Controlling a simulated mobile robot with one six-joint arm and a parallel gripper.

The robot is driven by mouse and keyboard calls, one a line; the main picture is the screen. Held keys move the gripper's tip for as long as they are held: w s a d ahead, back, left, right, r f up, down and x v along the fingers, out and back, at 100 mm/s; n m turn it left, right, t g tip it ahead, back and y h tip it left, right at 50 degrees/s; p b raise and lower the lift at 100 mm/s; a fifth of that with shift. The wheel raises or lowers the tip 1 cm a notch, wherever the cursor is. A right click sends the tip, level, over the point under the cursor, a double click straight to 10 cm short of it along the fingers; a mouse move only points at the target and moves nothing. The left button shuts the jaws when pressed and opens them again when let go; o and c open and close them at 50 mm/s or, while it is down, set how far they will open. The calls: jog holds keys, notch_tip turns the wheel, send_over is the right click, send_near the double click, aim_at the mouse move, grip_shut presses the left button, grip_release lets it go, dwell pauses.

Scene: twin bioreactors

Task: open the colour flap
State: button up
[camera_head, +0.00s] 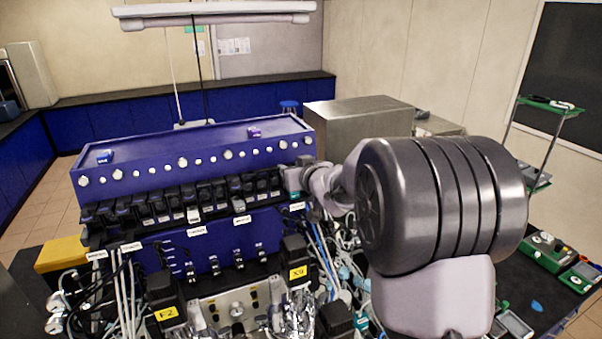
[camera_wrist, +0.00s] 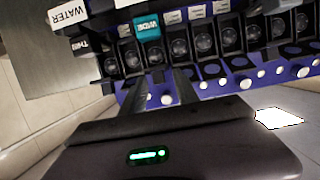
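A row of black flaps (camera_head: 190,198) runs along the front of the blue bioreactor unit (camera_head: 190,153). My gripper (camera_head: 299,178) is at the right end of this row in the head view, partly hidden by my arm. In the wrist view, my gripper's two dark fingers (camera_wrist: 160,92) are apart with nothing seen between them. They point toward a black module below a teal label (camera_wrist: 147,27), which is too blurred to read surely. I cannot read the word colour anywhere, so I cannot tell which flap is the colour one. Contact with a flap cannot be made out.
A white label reading WATER (camera_wrist: 67,17) is left of the teal one. White knobs (camera_head: 227,154) stud the blue unit. Cables and tubes (camera_head: 335,250) crowd the area below the flaps' right end. A steel box (camera_head: 360,118) stands behind on the right.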

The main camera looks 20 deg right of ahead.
jog(key=v, duration=1.6)
jog(key=shift+s, duration=0.35)
jog(key=shift+a, duration=0.1)
